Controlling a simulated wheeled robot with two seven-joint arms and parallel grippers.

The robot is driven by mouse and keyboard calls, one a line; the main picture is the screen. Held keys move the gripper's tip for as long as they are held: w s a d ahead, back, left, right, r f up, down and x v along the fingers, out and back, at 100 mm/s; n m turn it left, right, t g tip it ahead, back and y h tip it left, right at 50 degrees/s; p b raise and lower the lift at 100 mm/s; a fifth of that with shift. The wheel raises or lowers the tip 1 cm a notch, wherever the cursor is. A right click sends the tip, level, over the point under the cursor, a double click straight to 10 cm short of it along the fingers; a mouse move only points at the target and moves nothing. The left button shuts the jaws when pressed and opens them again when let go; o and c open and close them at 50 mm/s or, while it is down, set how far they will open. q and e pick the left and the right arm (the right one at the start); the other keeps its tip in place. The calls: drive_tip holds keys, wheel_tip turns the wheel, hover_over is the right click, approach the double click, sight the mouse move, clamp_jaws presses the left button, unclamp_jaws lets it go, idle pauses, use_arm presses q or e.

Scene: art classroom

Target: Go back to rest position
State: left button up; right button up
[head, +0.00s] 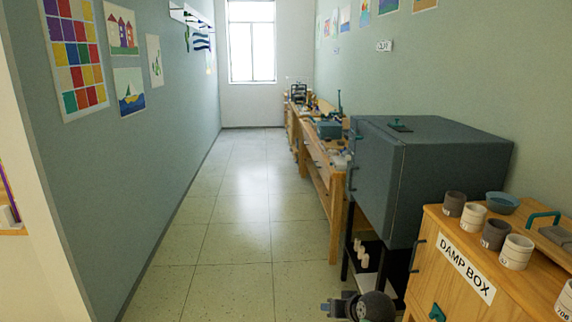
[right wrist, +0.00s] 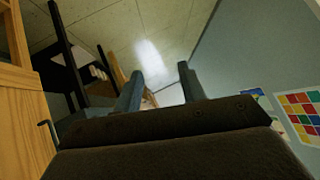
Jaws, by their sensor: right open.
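My right gripper (head: 330,307) shows at the bottom of the head view, low over the floor and left of the damp box cabinet (head: 462,268). In the right wrist view its two fingers stand apart with nothing between them, so the gripper (right wrist: 160,84) is open and empty. My left gripper is in neither view.
A tiled floor aisle (head: 232,190) runs clear to the window (head: 251,40). A dark grey kiln-like box (head: 375,170) on a stand and wooden workbenches (head: 335,187) line the right side. Several cups and a blue bowl (head: 502,203) stand on the cabinet. A wall (head: 130,160) bounds the left.

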drive_tip(key=s+f+g+h, duration=0.1)
drive_tip(key=s+f, duration=0.3)
drive_tip(key=s, duration=1)
drive_tip(key=s+f+g+h, duration=0.1)
drive_tip(key=s+f+g, duration=0.2)
drive_tip(key=s, duration=1.1)
drive_tip(key=s+d+f+n+g, duration=0.1)
drive_tip(key=s+f, duration=0.6)
drive_tip(key=s, duration=0.7)
drive_tip(key=shift+s+f+g+h, duration=0.25)
drive_tip(key=shift+g+h, duration=0.15)
drive_tip(key=shift+g, duration=0.5)
